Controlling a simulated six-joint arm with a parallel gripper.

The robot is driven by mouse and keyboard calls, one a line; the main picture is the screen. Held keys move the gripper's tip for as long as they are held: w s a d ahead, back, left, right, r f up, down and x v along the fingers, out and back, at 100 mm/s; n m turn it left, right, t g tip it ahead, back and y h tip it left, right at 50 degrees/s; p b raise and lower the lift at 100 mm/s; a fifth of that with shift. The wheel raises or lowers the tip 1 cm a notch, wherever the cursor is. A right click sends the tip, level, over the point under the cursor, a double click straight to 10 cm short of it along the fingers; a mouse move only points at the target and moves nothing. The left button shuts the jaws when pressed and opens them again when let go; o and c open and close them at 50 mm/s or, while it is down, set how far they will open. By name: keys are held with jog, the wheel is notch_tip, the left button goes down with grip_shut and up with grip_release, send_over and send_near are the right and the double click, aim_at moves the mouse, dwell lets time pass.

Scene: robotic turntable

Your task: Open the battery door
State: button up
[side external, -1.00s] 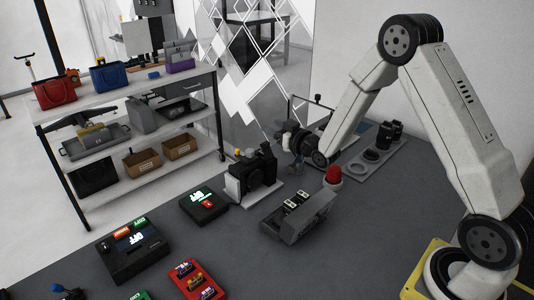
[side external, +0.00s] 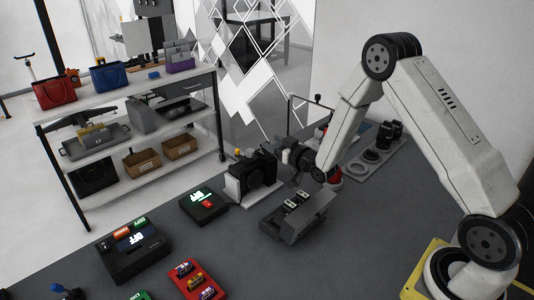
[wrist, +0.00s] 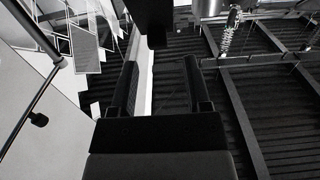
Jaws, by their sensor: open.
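A black camera (side external: 258,172) stands on a white-and-grey stand at the middle of the dark table. I cannot make out its battery door in either view. My gripper (side external: 284,160) is just right of the camera in the side view, above the table and behind the grey battery holder (side external: 285,229). Whether it touches the camera cannot be told. In the wrist view my gripper's two dark fingers (wrist: 160,85) are apart with nothing visible between them.
The grey holder with several batteries (side external: 298,203) stands right in front of the camera. A black box with a red button (side external: 203,206) is to the left. Round dark parts (side external: 385,137) stand on a grey tray behind my arm.

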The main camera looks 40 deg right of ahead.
jog(key=shift+w+f, duration=0.3)
jog(key=shift+w, duration=0.55)
jog(key=shift+w+f, duration=0.25)
jog(key=shift+w, duration=0.55)
jog(key=shift+w+f, duration=0.3)
jog(key=shift+w, duration=0.55)
grip_shut()
